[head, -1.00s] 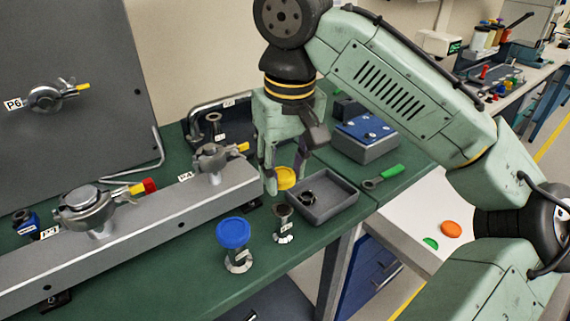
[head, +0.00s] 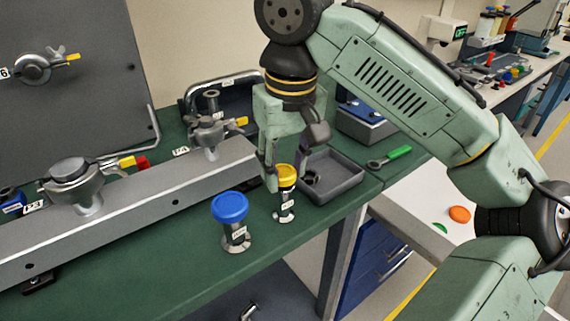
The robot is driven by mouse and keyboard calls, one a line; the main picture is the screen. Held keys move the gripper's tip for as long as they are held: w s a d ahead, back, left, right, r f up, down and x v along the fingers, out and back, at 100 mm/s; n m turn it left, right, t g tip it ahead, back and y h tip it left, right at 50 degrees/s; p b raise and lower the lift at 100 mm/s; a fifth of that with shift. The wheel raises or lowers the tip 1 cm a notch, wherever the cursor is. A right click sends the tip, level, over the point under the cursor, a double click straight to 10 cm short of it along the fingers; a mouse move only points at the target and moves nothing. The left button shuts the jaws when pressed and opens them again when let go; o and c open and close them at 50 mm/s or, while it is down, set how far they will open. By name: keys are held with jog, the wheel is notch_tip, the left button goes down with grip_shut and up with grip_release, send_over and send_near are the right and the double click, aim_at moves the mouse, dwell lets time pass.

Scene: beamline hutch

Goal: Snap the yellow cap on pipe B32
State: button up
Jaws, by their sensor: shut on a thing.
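The yellow cap (head: 287,174) is between the fingertips of my gripper (head: 286,171), which is shut on it. The cap is at the top end of a short upright metal pipe (head: 285,206) near the bench's front edge. Whether it is seated or only just above the rim I cannot tell. The pipe has a white tag, too small to read for certain. My gripper's fingers point down on either side of the cap.
A taller pipe with a blue cap (head: 230,208) stands just left. A grey tray (head: 345,187) with a dark ring lies close right. A long grey beam (head: 165,187) with clamped fittings runs behind left. A green-handled tool (head: 397,153) lies further right.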

jog(key=shift+f+b, duration=0.3)
jog(key=shift+f, duration=0.3)
dwell(0.5)
jog(key=o, duration=0.8)
jog(key=shift+r, duration=0.1)
